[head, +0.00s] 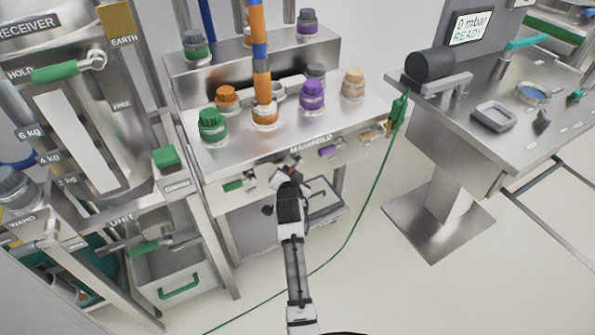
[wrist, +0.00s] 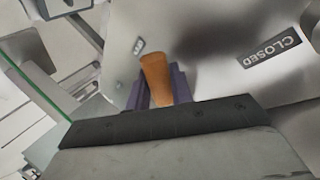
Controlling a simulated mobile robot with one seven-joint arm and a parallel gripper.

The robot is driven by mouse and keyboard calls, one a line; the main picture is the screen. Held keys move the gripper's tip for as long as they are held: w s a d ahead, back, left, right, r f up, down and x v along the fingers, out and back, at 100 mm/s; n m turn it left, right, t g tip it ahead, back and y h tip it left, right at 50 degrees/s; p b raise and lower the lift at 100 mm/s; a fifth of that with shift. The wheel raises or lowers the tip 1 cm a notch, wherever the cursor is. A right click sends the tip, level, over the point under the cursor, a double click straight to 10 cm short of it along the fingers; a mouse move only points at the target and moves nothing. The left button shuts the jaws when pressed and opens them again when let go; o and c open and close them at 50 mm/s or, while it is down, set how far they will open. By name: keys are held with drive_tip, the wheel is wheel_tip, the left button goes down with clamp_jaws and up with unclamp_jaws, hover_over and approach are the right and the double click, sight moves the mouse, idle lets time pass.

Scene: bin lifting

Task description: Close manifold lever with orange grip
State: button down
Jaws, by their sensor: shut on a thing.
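The manifold (head: 300,146) is a steel bench with levers along its front face. In the wrist view the orange grip (wrist: 155,80) of the lever sits between the two purple-grey fingers of my gripper (wrist: 160,88), which is shut on it. A "CLOSED" label (wrist: 272,50) is on the panel to the right of the grip. In the head view my gripper (head: 290,180) is at the manifold's front, between the green-grip lever (head: 234,186) and the purple-grip lever (head: 328,151). The orange grip is hidden there behind the gripper.
Coloured caps and an orange-and-blue pipe (head: 261,75) stand on top of the manifold. A green cable (head: 352,226) runs from a green clamp (head: 398,108) to the floor. A steel console (head: 500,120) stands to the right. Open floor lies between.

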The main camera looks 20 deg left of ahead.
drive_tip(key=shift+s+a+r+m+g+y+p, duration=0.25)
drive_tip(key=shift+r+m+g+p, duration=0.25)
drive_tip(key=shift+p, duration=0.4)
drive_tip(key=shift+s+a+r+m+g+y+p, duration=0.15)
drive_tip(key=shift+s+r+m+g+y+p, duration=0.1)
drive_tip(key=shift+m+g+p, duration=0.55)
drive_tip(key=c, duration=1.6)
unclamp_jaws()
drive_tip(key=shift+o, duration=0.2)
drive_tip(key=b+v, duration=0.2)
drive_tip(key=v, duration=1.1)
drive_tip(key=shift+s, duration=0.25)
drive_tip(key=shift+d+r, duration=0.1)
